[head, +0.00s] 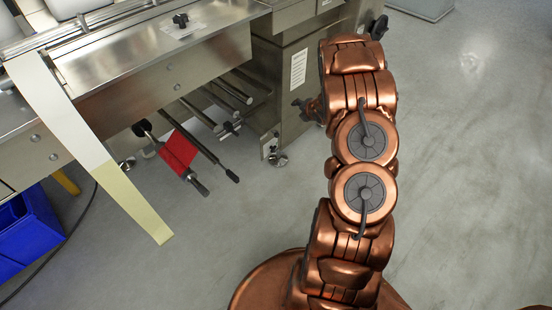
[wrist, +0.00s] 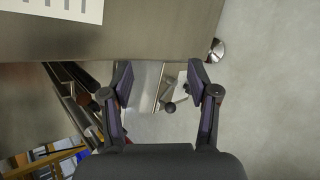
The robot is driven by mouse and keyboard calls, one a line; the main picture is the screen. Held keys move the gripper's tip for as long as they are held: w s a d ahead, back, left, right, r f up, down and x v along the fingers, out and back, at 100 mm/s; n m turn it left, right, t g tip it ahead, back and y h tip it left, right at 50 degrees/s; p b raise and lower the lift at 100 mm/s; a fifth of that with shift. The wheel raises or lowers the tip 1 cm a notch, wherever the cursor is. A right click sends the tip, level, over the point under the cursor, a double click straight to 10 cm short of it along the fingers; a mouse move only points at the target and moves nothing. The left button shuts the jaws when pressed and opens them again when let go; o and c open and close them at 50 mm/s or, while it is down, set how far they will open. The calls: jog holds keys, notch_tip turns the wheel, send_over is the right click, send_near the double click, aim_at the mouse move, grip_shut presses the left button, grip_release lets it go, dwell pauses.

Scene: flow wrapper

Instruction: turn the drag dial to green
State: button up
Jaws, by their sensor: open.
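I cannot make out a drag dial with a green mark in either view. A black knob (head: 180,20) stands on the machine's steel top in the head view, and another dark knob (head: 379,27) shows at the machine's right end, partly behind my arm. I cannot tell whether either is the dial. My gripper (wrist: 160,82) is open in the wrist view, its two dark fingers apart with nothing held. Beyond the fingers is a small metal lever with a black ball (wrist: 170,107).
The steel machine (head: 150,65) fills the upper left. Rods and a red roll (head: 179,152) stick out beneath it. A pale film strip (head: 130,200) hangs at left, near a blue bin (head: 30,232). The grey floor (head: 470,150) is clear at right.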

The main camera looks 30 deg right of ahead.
notch_tip(320, 180, down, 14)
jog(key=a+n+t+y+b, duration=0.2)
jog(key=n+t+y+b, duration=0.15)
jog(key=b, duration=0.25)
jog(key=n+t+y+b, duration=0.3)
jog(key=n+t+b, duration=0.15)
jog(key=b, duration=0.25)
send_near(275, 151)
jog(key=w, duration=0.2)
jog(key=shift+n+h, duration=0.25)
jog(key=shift+n, duration=0.15)
jog(key=shift+a+b+x, duration=0.15)
jog(key=shift+b+x, duration=0.25)
jog(key=shift+x, duration=1.5)
jog(key=shift+a+b+x, duration=0.15)
jog(key=shift+b+x, duration=0.25)
jog(key=shift+x, duration=1.45)
jog(key=shift+r, duration=0.15)
grip_shut()
